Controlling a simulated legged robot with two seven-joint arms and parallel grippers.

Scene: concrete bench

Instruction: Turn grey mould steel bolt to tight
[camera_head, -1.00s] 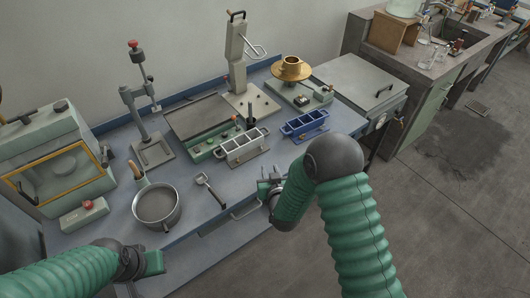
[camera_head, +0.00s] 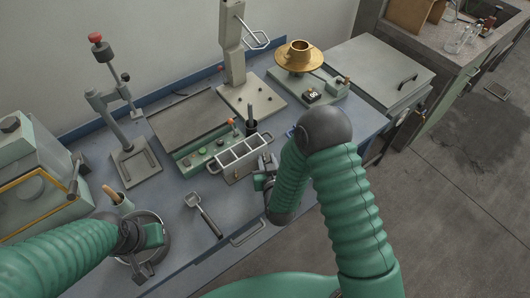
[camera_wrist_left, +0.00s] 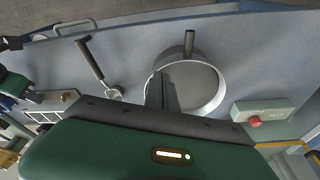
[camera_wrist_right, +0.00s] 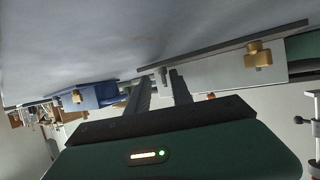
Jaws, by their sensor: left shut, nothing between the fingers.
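The grey mould (camera_head: 241,160), a long box with several open cells, sits on the bench in front of the green-edged plate. In the right wrist view its pale side (camera_wrist_right: 215,76) is large, with a brass bolt (camera_wrist_right: 258,58) on it. A small grey piece, perhaps the steel bolt (camera_wrist_right: 162,75), shows at its near end between my fingertips; contact is unclear. My right gripper (camera_head: 266,168) is open beside the mould's right end; its fingers also show in the right wrist view (camera_wrist_right: 160,88). My left gripper (camera_head: 153,236) is shut and empty above the metal pan (camera_wrist_left: 205,82).
A blue mould (camera_wrist_right: 95,95) shows in the right wrist view, mostly hidden by my right arm in the head view. A scoop (camera_head: 205,215) lies between pan and mould. A brass-topped device (camera_head: 298,58) and a tall press (camera_head: 232,50) stand behind. The bench's front edge is close.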

